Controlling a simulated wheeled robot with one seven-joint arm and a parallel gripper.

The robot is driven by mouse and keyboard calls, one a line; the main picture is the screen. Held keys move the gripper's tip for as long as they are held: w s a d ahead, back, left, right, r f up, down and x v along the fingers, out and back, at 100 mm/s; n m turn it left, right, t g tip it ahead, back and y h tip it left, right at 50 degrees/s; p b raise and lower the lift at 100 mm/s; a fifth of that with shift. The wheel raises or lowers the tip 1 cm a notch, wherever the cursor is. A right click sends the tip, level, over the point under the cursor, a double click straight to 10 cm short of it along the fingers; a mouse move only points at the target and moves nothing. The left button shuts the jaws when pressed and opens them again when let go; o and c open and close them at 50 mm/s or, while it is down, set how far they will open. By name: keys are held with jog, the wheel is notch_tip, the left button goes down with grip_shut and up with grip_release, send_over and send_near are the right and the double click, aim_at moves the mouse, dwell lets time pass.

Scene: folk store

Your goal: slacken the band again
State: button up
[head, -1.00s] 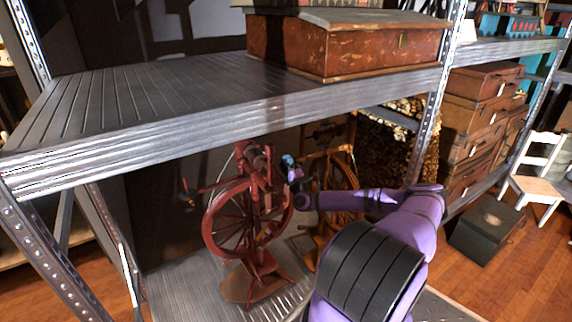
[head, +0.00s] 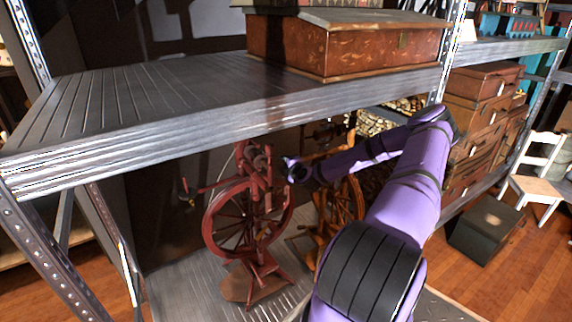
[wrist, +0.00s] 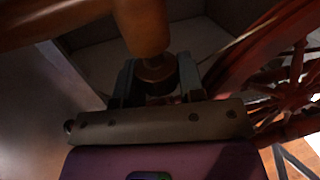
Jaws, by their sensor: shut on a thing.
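The red-brown spinning wheel (head: 212,235) stands upright on the lower metal shelf. Its wheel and spokes (wrist: 290,85) also show at the right of the wrist view. My gripper (wrist: 157,76) is shut on a turned wooden knob (wrist: 143,28), with one finger on each side of its dark lower end. In the head view, my gripper (head: 288,168) is at the upper right of the wheel, and the fingertips and knob are too small to make out. I cannot tell how tight or slack the band is.
A second, orange-brown spinning wheel (head: 350,205) stands close behind my forearm. The upper metal shelf (head: 150,110) lies just above the arm and bears a wooden box (head: 350,50). Stacked brown cases (head: 485,95) are at the right.

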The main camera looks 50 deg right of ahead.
jog(key=shift+g, duration=0.3)
dwell(0.4)
jog(key=o, duration=0.9)
jog(key=v, duration=1)
jog(key=shift+s+r, duration=0.1)
jog(key=shift+s, duration=0.3)
